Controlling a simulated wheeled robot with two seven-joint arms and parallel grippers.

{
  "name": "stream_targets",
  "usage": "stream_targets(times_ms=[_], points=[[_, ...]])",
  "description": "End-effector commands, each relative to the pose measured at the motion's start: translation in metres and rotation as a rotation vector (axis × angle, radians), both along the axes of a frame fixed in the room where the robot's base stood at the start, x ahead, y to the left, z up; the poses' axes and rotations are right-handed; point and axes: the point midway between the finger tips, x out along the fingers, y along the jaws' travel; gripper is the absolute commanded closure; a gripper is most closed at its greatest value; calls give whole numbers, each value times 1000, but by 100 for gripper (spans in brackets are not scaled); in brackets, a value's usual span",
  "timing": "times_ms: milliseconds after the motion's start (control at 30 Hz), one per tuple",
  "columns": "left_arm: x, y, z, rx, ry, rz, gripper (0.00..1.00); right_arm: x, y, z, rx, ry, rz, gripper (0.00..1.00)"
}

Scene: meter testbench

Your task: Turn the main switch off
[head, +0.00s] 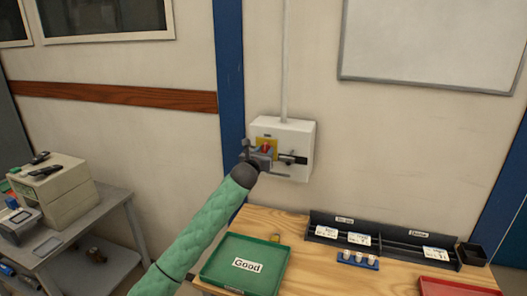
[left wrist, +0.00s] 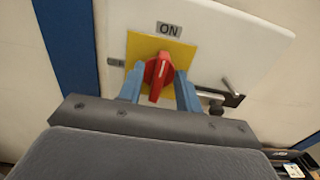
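The main switch is a red rotary knob (left wrist: 158,75) on a yellow plate (left wrist: 145,45), on the front of a white wall box (head: 298,135). The knob's grip stands nearly upright, its upper end under the "ON" label (left wrist: 169,30). A second label (left wrist: 116,62) at its left is too small to read surely. My left gripper (left wrist: 158,92) is open, with one blue finger on each side of the red grip. I cannot tell whether either finger touches it. In the head view, my left gripper (head: 262,160) partly covers the knob (head: 266,148). My right gripper is not in view.
A dark lever or latch (left wrist: 232,95) sticks out at the right of the knob, close to my right-hand finger.

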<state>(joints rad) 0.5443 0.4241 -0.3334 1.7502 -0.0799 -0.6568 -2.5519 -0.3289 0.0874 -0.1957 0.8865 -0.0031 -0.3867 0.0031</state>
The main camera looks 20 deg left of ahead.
Motion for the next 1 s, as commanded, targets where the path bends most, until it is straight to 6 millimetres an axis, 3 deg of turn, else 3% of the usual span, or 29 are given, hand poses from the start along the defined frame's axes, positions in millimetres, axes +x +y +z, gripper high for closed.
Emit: stream_targets(times_ms=[167,367,767,1000], points=[[0,0,0,0,0,0,65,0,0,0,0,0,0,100],[0,0,0,0,0,0,100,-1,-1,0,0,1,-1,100],[0,2,0,-32,1,2,100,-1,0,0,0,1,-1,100],[0,3,0,-142,5,1,100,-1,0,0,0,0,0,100]])
